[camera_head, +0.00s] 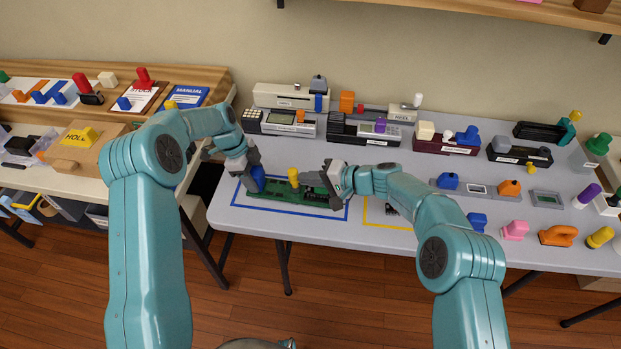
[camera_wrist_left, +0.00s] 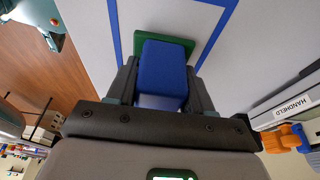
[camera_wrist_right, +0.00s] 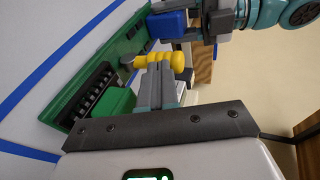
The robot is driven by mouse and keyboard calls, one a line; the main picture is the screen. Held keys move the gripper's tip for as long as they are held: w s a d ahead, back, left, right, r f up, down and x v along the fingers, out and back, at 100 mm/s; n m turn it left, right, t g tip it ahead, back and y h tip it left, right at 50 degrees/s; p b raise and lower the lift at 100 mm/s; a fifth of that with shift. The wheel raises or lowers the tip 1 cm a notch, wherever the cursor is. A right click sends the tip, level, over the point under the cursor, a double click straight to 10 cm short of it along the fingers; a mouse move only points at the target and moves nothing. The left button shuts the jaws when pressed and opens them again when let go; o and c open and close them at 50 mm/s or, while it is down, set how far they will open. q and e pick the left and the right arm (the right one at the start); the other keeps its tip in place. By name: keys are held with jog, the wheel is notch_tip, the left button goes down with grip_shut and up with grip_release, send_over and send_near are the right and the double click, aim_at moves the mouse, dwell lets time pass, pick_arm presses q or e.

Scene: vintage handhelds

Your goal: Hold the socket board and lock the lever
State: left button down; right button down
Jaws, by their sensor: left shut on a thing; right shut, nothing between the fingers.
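The green socket board (camera_head: 312,207) lies inside the blue outline on the grey table. My left gripper (camera_head: 256,176) is shut on the blue block (camera_wrist_left: 165,70) at the board's left end. My right gripper (camera_head: 305,178) is shut and empty, pointing left. In the right wrist view its fingertips (camera_wrist_right: 158,70) are right beside the yellow knob (camera_wrist_right: 176,61); I cannot tell whether they touch. The dark slotted socket (camera_wrist_right: 92,95) shows beside a green block (camera_wrist_right: 110,102).
A yellow outline (camera_head: 372,220) lies to the right, partly behind my right arm. Several handhelds, such as the grey one (camera_head: 283,124), stand in a row behind. Colored tools, such as the pink one (camera_head: 514,230), are on the right. A wooden side table (camera_head: 205,75) stands at left.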

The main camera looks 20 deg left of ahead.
aim_at(294, 174)
pick_arm(q)
jog(key=shift+f, duration=0.15)
pick_arm(e)
jog(key=shift+s+a+r+h, duration=0.1)
jog(key=shift+a+r+h, duration=0.2)
jog(key=shift+a, duration=0.25)
jog(key=shift+s+a+r, duration=0.15)
jog(key=shift+a, duration=0.55)
jog(key=shift+s+a+r, duration=0.15)
jog(key=shift+a, duration=0.5)
jog(key=shift+s+a+f, duration=0.1)
jog(key=shift+s+a, duration=0.05)
jog(key=shift+a, duration=0.45)
jog(key=shift+s+a+f, duration=0.1)
jog(key=shift+a, duration=0.55)
jog(key=d+r, duration=0.3)
jog(key=r, duration=0.3)
jog(key=s+d+r, duration=0.1)
jog(key=d+r, duration=0.2)
jog(key=r, duration=0.3)
jog(key=shift+s+r, duration=0.3)
pick_arm(q)
jog(key=shift+c, duration=1.8)
grip_release()
pick_arm(e)
jog(key=shift+w+a, duration=0.1)
